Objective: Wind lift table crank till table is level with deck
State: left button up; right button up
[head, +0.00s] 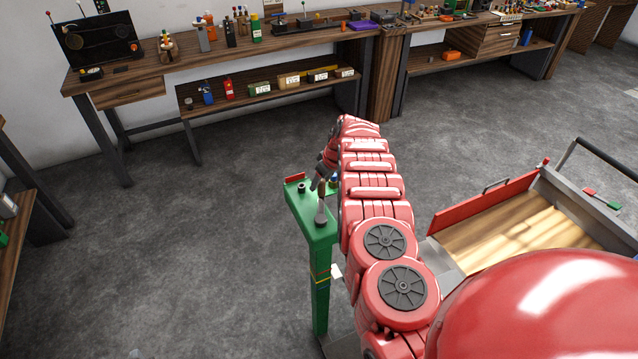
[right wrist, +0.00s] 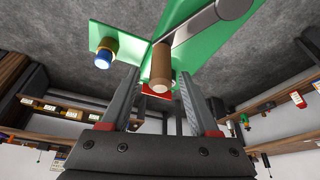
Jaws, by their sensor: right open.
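A green post (head: 311,225) stands left of my right arm in the head view. A grey metal crank arm (head: 321,206) is on its top. In the right wrist view the crank arm (right wrist: 212,20) ends in a brown handle (right wrist: 161,66). My right gripper (right wrist: 158,78) is open, with the handle showing between its fingertips and gaps on both sides. In the head view my right gripper (head: 327,170) is small and partly hidden by my arm. My left gripper is not in view. A wood-topped surface with a grey frame (head: 515,235) lies to the right.
A red panel (head: 485,204) edges the wooden surface, and a dark rail (head: 605,160) rises behind it. A knob with a blue end (right wrist: 104,53) sits beside the crank. Workbenches (head: 150,80) line the wall. The floor left of the post is clear.

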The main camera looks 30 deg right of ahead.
jog(key=shift+w+d+f+b, duration=0.15)
jog(key=shift+f+b, duration=0.65)
jog(key=shift+w+a+f+b, duration=0.25)
jog(key=shift+w+f+b, duration=0.15)
jog(key=shift+f+b, duration=0.2)
jog(key=shift+r, duration=0.1)
grip_shut()
dwell(0.4)
